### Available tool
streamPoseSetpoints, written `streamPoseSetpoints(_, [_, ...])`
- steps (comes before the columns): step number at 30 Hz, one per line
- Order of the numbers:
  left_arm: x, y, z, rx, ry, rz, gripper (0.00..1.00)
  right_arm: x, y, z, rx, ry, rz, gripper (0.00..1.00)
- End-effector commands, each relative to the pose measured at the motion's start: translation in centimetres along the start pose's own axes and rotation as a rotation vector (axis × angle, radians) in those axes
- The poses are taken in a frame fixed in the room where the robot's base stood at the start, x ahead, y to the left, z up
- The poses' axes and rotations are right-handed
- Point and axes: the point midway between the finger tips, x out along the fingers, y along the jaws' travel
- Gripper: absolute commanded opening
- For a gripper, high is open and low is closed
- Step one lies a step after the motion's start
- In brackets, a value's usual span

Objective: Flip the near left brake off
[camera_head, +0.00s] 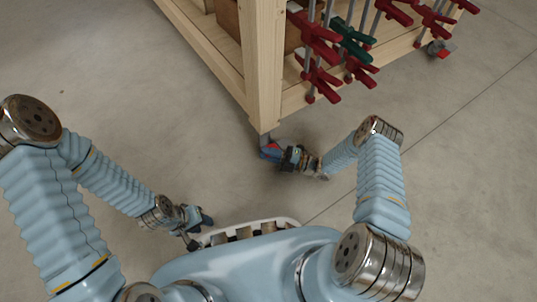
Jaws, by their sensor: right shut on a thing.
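The wooden cart (264,75) stands ahead, with its near corner post pointing toward me. Under that post is the near caster with a small red brake (272,146), partly hidden by my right gripper. My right gripper (272,154) is at this caster, low near the floor, and shut on the brake; its fingertips and the exact contact are small and hard to make out. My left gripper (199,230) hangs near my base at the lower left, its fingers apart and holding nothing visible.
Red and green clamps (320,38) hang on the cart's right side and stick out over the floor. Another caster with a red brake (442,50) shows at the cart's far right corner. The concrete floor (120,90) left of the cart is clear.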

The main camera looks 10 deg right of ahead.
Motion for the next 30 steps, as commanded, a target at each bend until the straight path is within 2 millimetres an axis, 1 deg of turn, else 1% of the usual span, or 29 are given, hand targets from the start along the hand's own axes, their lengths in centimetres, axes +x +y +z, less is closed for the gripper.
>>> streamPoseSetpoints(13, [0.0, 0.0, 0.0, 0.000, 0.000, 0.000, 0.38, -0.1, 0.0, 0.1, 0.011, -0.004, 0.008, 0.00])
streamPoseSetpoints(14, [0.0, 0.0, 0.0, 0.000, 0.000, 0.000, 0.38, -0.1, 0.0, 0.1, 0.011, -0.004, 0.008, 0.21])
streamPoseSetpoints(15, [0.0, 0.0, 0.0, 0.000, 0.000, 0.000, 0.38, -0.1, 0.0, 0.1, 0.010, -0.003, 0.008, 0.27])
streamPoseSetpoints(17, [0.0, 0.0, 0.0, 0.000, 0.000, 0.000, 0.38, -0.1, 0.0, 0.1, 0.010, -0.003, 0.008, 0.36])
streamPoseSetpoints(18, [0.0, 0.0, 0.0, 0.000, 0.000, 0.000, 0.38, -0.1, 0.0, 0.1, 0.010, -0.003, 0.008, 0.38])
streamPoseSetpoints(26, [0.0, 0.0, 0.0, 0.000, 0.000, 0.000, 0.38, -0.2, 0.0, 0.1, 0.009, -0.002, 0.008, 0.38])
streamPoseSetpoints(29, [0.0, 0.0, 0.0, 0.000, 0.000, 0.000, 0.38, -1.0, 0.1, 0.1, 0.009, -0.003, 0.008, 0.38])
streamPoseSetpoints(30, [-0.1, 0.0, 0.0, 0.000, 0.000, 0.000, 0.38, -1.6, 0.1, 0.1, 0.009, -0.004, 0.009, 0.38])
